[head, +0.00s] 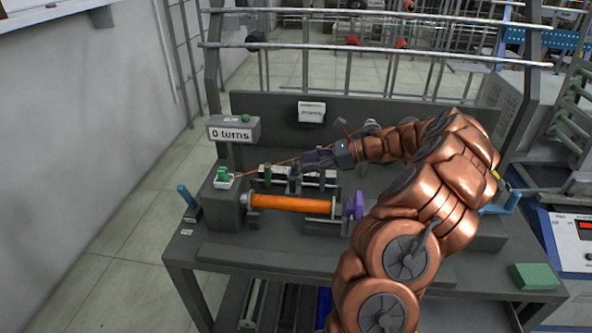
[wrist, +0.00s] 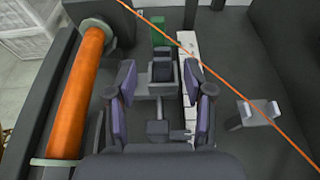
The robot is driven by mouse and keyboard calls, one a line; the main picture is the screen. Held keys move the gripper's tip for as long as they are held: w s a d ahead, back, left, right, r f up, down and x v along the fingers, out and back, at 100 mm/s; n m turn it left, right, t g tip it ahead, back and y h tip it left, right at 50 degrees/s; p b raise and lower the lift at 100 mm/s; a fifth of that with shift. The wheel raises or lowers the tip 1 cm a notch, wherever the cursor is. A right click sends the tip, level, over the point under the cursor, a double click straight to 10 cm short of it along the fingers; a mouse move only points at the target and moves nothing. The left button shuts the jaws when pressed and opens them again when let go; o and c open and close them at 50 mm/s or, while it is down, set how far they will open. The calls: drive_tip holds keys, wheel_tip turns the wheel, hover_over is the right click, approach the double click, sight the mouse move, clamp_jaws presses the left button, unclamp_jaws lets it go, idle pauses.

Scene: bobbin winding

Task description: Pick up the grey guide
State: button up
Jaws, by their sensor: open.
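The grey guide (wrist: 162,72) is a small dark block with a slot, on a carriage bar beside the orange bobbin (wrist: 78,95). In the wrist view my gripper (wrist: 159,82) is open, with one purple-grey finger on each side of the guide and gaps between. In the head view my gripper (head: 304,160) reaches left over the rail behind the bobbin (head: 292,204), and it partly hides the guide (head: 294,183). An orange thread (wrist: 230,72) runs diagonally past the right finger.
A white scale strip (wrist: 188,62) and a green marker (wrist: 159,32) lie along the rail. A counter box (head: 232,131) reads "0 turns". A purple piece (head: 355,205) is at the bobbin's right end. A green block (head: 535,276) sits at the bench's right corner.

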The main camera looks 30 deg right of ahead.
sight(295, 171)
drive_tip(key=x, duration=0.3)
drive_tip(key=shift+w, duration=0.25)
drive_tip(key=shift+c, duration=0.3)
clamp_jaws()
drive_tip(key=shift+r, duration=0.1)
